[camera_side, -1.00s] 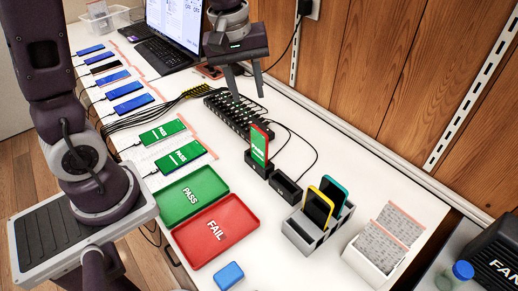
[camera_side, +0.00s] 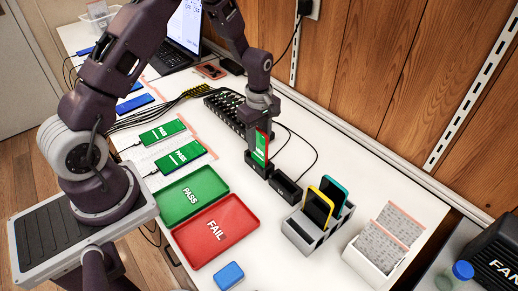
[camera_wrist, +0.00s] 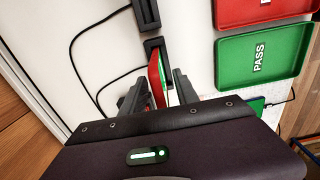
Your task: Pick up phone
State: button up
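A phone in a red case with a green screen (camera_side: 261,147) stands upright in a black dock (camera_side: 258,165) on the white table. In the wrist view the phone (camera_wrist: 157,79) shows edge-on between my two fingers. My gripper (camera_side: 262,128) is above the dock, pointing down, with its fingers around the phone's upper part. In the wrist view my gripper (camera_wrist: 160,92) has a finger on each side of the phone, and a gap seems to show on the left. Contact on the right side is hard to tell.
A second black dock (camera_side: 286,187) stands empty beside the first. A grey rack (camera_side: 306,236) holds a yellow and a teal phone. A green PASS tray (camera_side: 190,220) and red FAIL tray (camera_side: 240,238) lie in front. Cables and a black hub (camera_side: 232,117) sit behind.

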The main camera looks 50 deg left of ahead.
grip_shut()
dwell(1.3)
